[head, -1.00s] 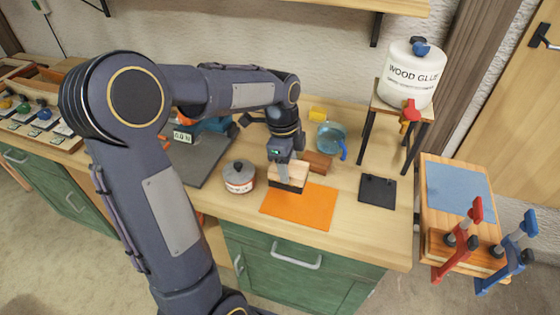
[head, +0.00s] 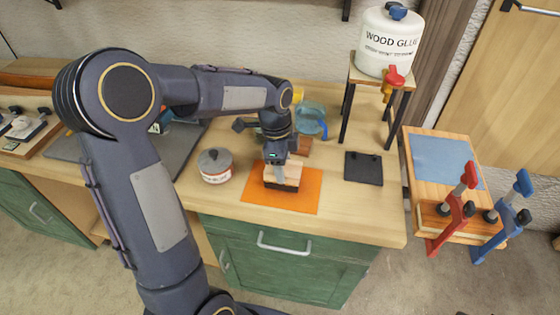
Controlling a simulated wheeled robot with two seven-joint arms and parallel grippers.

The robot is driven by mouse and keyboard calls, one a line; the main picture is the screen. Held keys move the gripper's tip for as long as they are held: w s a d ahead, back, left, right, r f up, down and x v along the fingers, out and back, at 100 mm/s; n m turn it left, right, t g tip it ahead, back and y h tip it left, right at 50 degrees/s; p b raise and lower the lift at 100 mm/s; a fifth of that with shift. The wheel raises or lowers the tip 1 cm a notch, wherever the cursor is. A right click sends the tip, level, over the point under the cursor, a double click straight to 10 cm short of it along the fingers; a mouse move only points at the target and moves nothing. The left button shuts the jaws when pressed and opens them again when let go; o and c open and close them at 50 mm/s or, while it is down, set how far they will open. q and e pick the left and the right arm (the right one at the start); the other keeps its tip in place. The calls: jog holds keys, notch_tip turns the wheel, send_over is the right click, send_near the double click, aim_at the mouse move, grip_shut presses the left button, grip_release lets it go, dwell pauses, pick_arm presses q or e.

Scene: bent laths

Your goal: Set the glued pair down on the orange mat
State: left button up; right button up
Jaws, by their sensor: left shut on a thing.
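The glued pair (head: 287,172) is a pale wood block with a darker layer beneath it. My left gripper (head: 279,173) reaches down from above and is shut on the pair. The pair is level, over the middle and far part of the orange mat (head: 300,202). Its dark underside looks very close to the mat; I cannot tell whether it touches. The gripper hides part of the pair. My right gripper is not in view.
A grey-lidded tin (head: 215,166) stands left of the mat. A brown block (head: 303,146) and a blue see-through cup (head: 312,120) are behind. A dark plate (head: 364,168) lies to the right. A glue bottle (head: 388,42) stands on a raised stand.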

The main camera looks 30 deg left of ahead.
pick_arm(q)
jog(key=shift+f+b, duration=0.4)
jog(key=shift+f, duration=0.2)
dwell(0.3)
jog(key=o, duration=1)
jog(key=r, duration=0.7)
jog(key=shift+s+a+r, duration=0.1)
jog(key=shift+a+r, duration=0.1)
jog(key=shift+a, duration=0.2)
jog(key=shift+r, duration=0.2)
jog(key=shift+s+r, duration=0.15)
jog(key=shift+s, duration=0.1)
jog(key=s+d+n+t+h, duration=0.1)
jog(key=s+d+n+t, duration=0.1)
jog(key=s+n, duration=0.6)
jog(key=s+d+f+n+t+h, duration=0.1)
jog(key=s+d+n+t, duration=0.1)
jog(key=s+n, duration=0.6)
jog(key=s+t, duration=0.1)
jog(key=s, duration=0.3)
jog(key=shift+s+d, duration=0.2)
jog(key=shift+s, duration=0.15)
